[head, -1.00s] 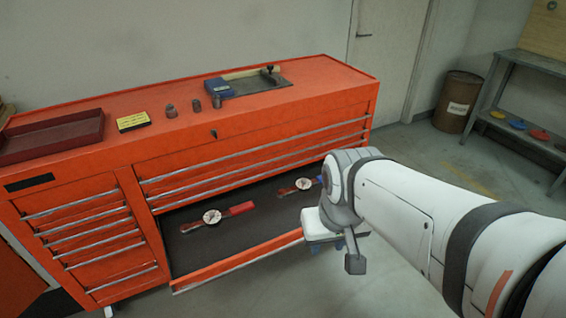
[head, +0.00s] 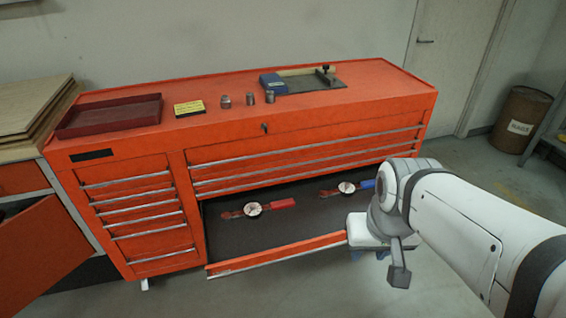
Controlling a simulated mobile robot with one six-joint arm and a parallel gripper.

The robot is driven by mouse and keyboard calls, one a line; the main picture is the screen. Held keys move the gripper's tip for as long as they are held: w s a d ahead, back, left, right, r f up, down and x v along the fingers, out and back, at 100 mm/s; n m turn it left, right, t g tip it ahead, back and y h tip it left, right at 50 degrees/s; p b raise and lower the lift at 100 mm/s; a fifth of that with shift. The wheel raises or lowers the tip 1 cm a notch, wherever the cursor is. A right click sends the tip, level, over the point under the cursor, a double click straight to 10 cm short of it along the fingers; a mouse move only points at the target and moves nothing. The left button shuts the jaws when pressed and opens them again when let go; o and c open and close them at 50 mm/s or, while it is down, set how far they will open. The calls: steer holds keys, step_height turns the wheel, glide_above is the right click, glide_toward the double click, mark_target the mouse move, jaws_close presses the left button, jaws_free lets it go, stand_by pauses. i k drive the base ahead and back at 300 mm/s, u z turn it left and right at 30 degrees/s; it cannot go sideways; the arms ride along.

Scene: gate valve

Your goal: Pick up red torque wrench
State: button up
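The red torque wrench (head: 282,204) lies in the open long drawer (head: 305,220) of the red tool cabinet, left of the drawer's middle. It has a red handle at right, a round white dial and a dark head at left. A second torque wrench with a blue handle (head: 367,184) lies further right and back in the drawer. My gripper (head: 365,245) is at the drawer's right front corner, right of the red wrench and apart from it. Its fingers are mostly hidden behind my wrist, so I cannot tell whether it is open.
The tool cabinet (head: 300,115) holds a dark red tray (head: 110,115), a yellow box (head: 189,108), several small metal parts and a blue vise-like tool (head: 272,84) on top. A brown barrel (head: 522,120) stands at right. An open orange door (head: 45,250) is at left.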

mark_target(226, 217)
steer(key=u, duration=0.85)
steer(key=i, duration=0.6)
steer(key=u, duration=0.25)
